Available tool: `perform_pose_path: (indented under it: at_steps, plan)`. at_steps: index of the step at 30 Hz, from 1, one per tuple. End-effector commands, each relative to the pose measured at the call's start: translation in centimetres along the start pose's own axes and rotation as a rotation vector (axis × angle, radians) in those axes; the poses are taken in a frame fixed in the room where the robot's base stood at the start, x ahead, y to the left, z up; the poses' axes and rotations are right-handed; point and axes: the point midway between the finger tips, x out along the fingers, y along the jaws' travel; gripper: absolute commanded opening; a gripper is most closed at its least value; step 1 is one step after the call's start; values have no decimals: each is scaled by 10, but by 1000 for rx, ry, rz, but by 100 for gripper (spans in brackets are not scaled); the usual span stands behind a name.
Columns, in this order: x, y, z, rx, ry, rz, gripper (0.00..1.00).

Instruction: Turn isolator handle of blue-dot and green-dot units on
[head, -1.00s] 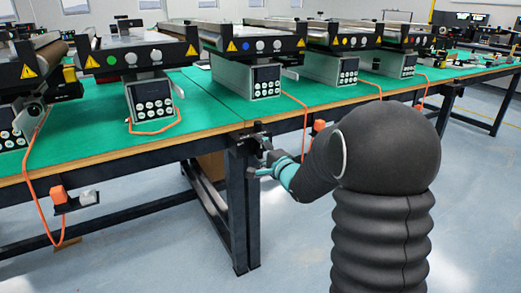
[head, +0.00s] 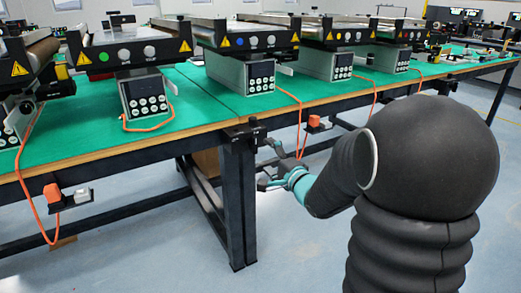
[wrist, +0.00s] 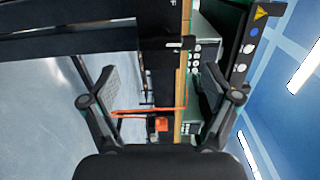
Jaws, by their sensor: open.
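The blue-dot unit (head: 247,73) is a conveyor with a blue dot on its black end, left of centre in the head view. Its blue dot (wrist: 252,32) also shows in the sideways wrist view. The green-dot unit (head: 147,93) stands to its left. A black box (head: 243,134) is fixed at the table edge below the blue-dot unit; it also shows in the wrist view (wrist: 165,62) with a pale part. I cannot tell its handle's position. My gripper (head: 266,165) is open and empty, in front of and below this box. Its fingers (wrist: 160,75) are spread in the wrist view.
The green table's wooden edge (head: 90,159) and dark leg (head: 238,205) are close to my gripper. More conveyors stand right. Floor in front is clear.

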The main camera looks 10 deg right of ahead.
Motion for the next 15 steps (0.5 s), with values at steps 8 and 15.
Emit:
perform_pose_path:
  at_steps: [8, 15]
  plan:
    - [-35, 0, 0, -1, 0, -1, 88]
    - [-40, 0, 0, 0, -1, 0, 88]
